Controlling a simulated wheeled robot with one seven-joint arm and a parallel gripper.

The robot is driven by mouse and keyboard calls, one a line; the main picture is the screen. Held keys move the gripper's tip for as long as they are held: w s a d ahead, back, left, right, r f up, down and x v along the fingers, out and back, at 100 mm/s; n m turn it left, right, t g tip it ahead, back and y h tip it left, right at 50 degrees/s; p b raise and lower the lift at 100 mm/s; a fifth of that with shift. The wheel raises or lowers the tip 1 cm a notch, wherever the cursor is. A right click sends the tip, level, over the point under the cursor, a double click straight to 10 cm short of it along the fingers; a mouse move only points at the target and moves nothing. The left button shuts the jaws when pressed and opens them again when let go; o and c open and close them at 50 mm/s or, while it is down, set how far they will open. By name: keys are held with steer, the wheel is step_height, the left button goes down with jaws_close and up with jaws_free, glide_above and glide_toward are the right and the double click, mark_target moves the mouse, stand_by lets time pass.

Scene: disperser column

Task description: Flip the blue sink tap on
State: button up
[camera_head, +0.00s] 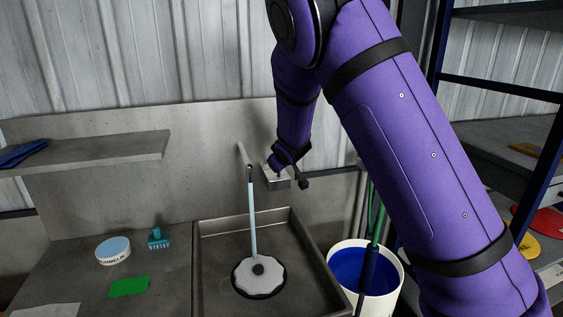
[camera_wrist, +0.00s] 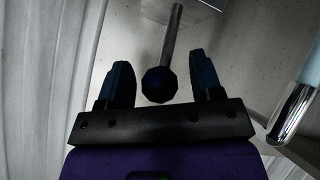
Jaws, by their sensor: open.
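The blue tap shows in the wrist view as a dark blue ball knob (camera_wrist: 159,85) on the end of a thin metal rod (camera_wrist: 173,35). My gripper (camera_wrist: 159,62) is open, with one finger on each side of the knob; gaps show on both sides. In the head view my gripper (camera_head: 291,165) is at the back wall, over a small grey metal box (camera_head: 277,183) above the sink. The knob is hard to make out there. The metal sink (camera_head: 212,262) is below.
A light blue rod (camera_head: 253,215) stands over a white-and-black disc (camera_head: 258,278) in the sink; a chrome-ended rod (camera_wrist: 290,115) is right in the wrist view. A white bucket (camera_head: 393,286) stands right of the sink. A shelf (camera_head: 100,153) juts out left.

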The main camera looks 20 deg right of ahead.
steer(key=v, duration=1)
steer(key=shift+s+r, duration=0.2)
steer(key=shift+s, duration=0.05)
steer(key=shift+d, duration=0.1)
steer(key=s+d+r+m+g+y, duration=0.15)
steer(key=s+d+r, duration=0.25)
steer(key=s, duration=0.5)
steer(key=s+d+r+m+g, duration=0.2)
steer(key=s+d+r+m, duration=0.15)
steer(key=s, duration=0.65)
steer(key=s+r+g, duration=0.1)
steer(key=s+r, duration=0.1)
steer(key=s, duration=0.8)
steer(key=s+r+g, duration=0.1)
steer(key=s+r, duration=0.1)
steer(key=s, duration=0.8)
steer(key=shift+s+m, duration=0.25)
steer(key=shift+m, duration=0.15)
